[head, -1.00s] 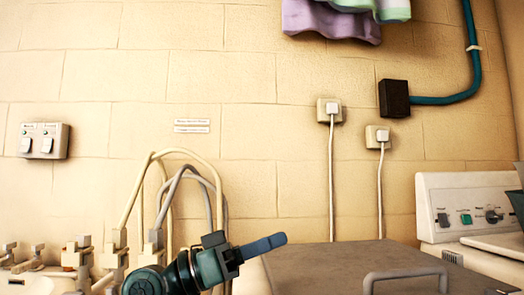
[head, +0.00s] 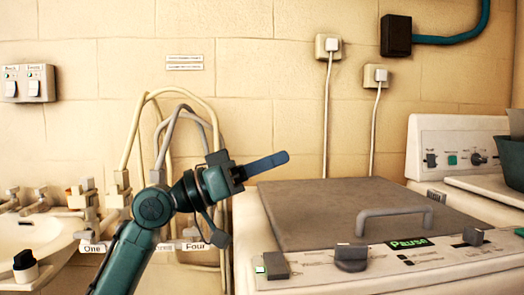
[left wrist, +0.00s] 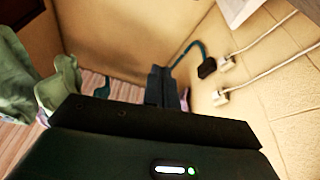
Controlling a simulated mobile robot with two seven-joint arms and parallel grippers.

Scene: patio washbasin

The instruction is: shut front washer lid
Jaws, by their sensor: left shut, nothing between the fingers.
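The front washer (head: 262,262) stands at the lower right of the head view, with its control panel facing me. My right gripper is not in view.
A second washer (head: 440,150) stands behind at the right, with a dark teal container (head: 511,160) on it. A basin (head: 30,236) with taps is at the left. Hoses (head: 140,125) hang on the wall behind my left arm. Two plugs (head: 328,45) (head: 376,75) have cords running down.

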